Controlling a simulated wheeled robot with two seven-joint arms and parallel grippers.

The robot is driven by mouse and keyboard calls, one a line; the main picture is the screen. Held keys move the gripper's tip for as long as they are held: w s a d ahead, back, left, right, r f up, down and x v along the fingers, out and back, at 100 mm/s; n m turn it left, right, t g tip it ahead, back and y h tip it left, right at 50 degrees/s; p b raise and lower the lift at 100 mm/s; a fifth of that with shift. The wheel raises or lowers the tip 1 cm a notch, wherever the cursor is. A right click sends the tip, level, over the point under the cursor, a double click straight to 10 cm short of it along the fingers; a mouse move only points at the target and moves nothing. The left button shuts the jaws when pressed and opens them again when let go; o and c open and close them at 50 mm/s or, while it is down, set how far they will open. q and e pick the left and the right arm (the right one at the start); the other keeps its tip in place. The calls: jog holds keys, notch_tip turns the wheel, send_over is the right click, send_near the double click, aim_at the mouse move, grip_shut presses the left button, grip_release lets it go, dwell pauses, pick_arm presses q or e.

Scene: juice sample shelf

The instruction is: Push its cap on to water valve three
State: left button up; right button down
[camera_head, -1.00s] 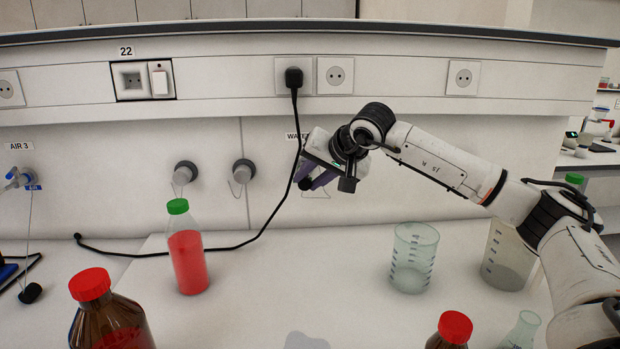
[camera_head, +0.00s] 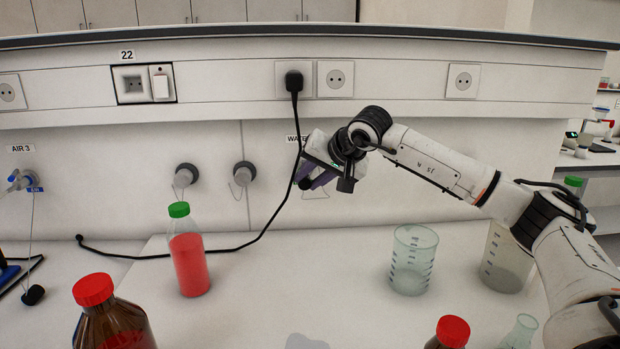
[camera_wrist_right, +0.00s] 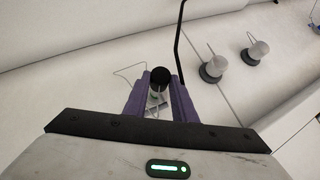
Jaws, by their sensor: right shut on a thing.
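My right gripper (camera_head: 312,182) is at the back wall, below a partly hidden label beginning "WAT" (camera_head: 292,139). In the right wrist view its purple fingers (camera_wrist_right: 160,92) are shut on a black cap (camera_wrist_right: 160,77), which also shows as a dark round end in the head view (camera_head: 304,184). A thin tether (camera_wrist_right: 126,74) shows beside the cap. The water valve is mostly hidden by the gripper and cap; I cannot tell whether the cap is seated on it. My left gripper is out of view.
Two grey wall fittings (camera_head: 186,174) (camera_head: 244,172) are left of the gripper. A black cable (camera_head: 288,190) hangs close by the gripper. A green-capped red bottle (camera_head: 188,262), brown bottle (camera_head: 110,325) and beaker (camera_head: 412,262) stand on the bench.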

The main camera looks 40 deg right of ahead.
jog(key=c, duration=1.4)
grip_release()
jog(key=b+v, duration=0.1)
jog(key=v, duration=0.9)
jog(key=shift+s+r, duration=0.1)
jog(key=shift+s, duration=0.05)
